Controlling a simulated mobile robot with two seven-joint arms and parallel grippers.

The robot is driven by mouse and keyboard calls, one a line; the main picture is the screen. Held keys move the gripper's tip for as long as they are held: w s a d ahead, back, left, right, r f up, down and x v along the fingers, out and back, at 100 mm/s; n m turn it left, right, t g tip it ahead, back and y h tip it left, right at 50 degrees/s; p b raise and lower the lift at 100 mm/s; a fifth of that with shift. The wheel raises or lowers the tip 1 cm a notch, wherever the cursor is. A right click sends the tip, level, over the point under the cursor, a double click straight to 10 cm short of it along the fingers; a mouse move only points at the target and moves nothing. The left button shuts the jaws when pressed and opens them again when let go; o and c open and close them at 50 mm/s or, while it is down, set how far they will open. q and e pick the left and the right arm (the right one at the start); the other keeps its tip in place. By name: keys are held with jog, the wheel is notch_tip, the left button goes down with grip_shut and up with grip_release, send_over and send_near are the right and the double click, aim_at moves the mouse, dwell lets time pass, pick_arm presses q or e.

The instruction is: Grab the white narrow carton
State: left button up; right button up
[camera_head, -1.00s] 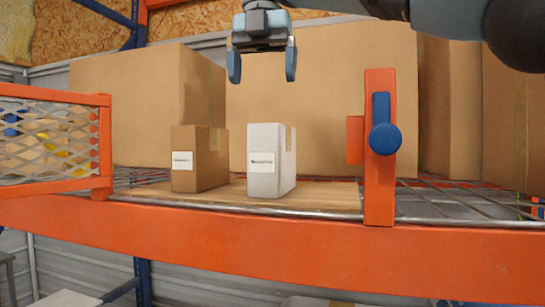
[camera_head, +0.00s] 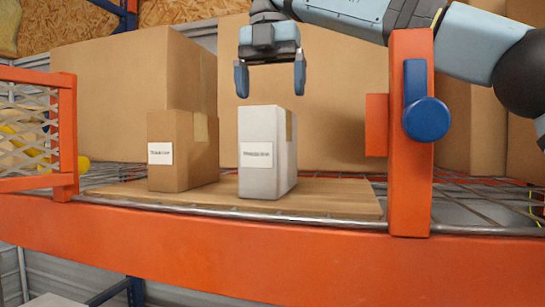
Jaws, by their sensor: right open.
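The white narrow carton (camera_head: 262,168) stands upright on a wooden board (camera_head: 330,197) on the shelf. It has a label on its front and a strip of tape on its right side. My right gripper (camera_head: 270,80) comes in from the upper right and points down. Its two fingers are apart with nothing between them, and the fingertips show just above the carton's top in the picture. My left gripper is not in view.
A brown carton (camera_head: 178,155) stands close on the left of the white one. Large cardboard boxes (camera_head: 130,92) fill the back. An orange post with a blue knob (camera_head: 426,119) rises at the right. An orange beam (camera_head: 250,245) runs along the front, and an orange mesh panel (camera_head: 66,135) is at the left.

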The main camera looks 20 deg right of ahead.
aim_at(267, 135)
jog(key=shift+s+a+f, duration=0.1)
jog(key=shift+s+f, duration=0.1)
jog(key=shift+f, duration=0.45)
jog(key=shift+s+a+f, duration=0.1)
jog(key=shift+s+f, duration=0.05)
jog(key=shift+f, duration=0.45)
jog(key=f, duration=0.1)
jog(key=f+p, duration=0.1)
jog(key=f, duration=0.2)
jog(key=shift+d+f, duration=0.15)
jog(key=shift+d, duration=0.2)
jog(key=shift+a, duration=0.15)
jog(key=c, duration=1.3)
